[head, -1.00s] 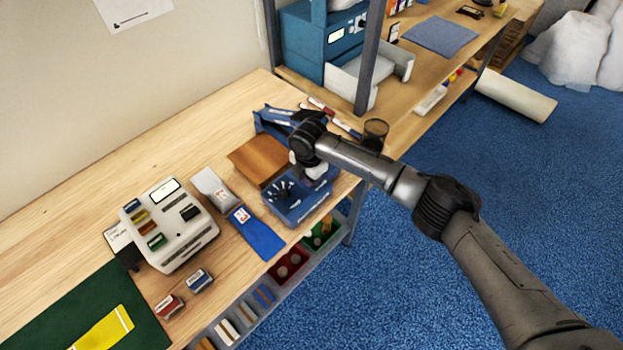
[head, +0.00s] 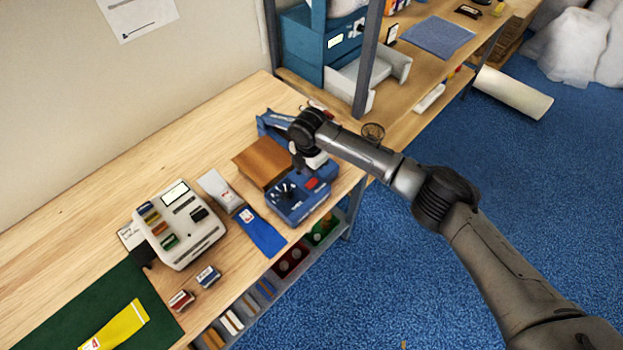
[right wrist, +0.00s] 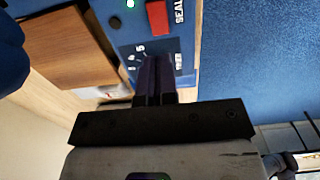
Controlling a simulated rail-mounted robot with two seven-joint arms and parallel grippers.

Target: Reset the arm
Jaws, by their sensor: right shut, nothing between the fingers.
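My right arm reaches in from the right in the head view. Its gripper (head: 314,164) points down over the blue sealer (head: 290,208), close to the red button (head: 311,183), and is partly hidden by my wrist. In the right wrist view the two dark fingers (right wrist: 155,82) are together with nothing between them. They stand in front of the blue panel, over its printed scale. The red SEAL button (right wrist: 157,17) and a small lit green lamp (right wrist: 130,3) show beyond the fingertips. I cannot tell whether the fingers touch the panel. My left gripper is not in view.
A brown wooden block (head: 262,162) lies beside the sealer. A grey and blue pouch (head: 240,212) and a white device (head: 180,225) are further left. A shelf post (head: 368,60) and a wire cup (head: 373,132) stand behind my arm.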

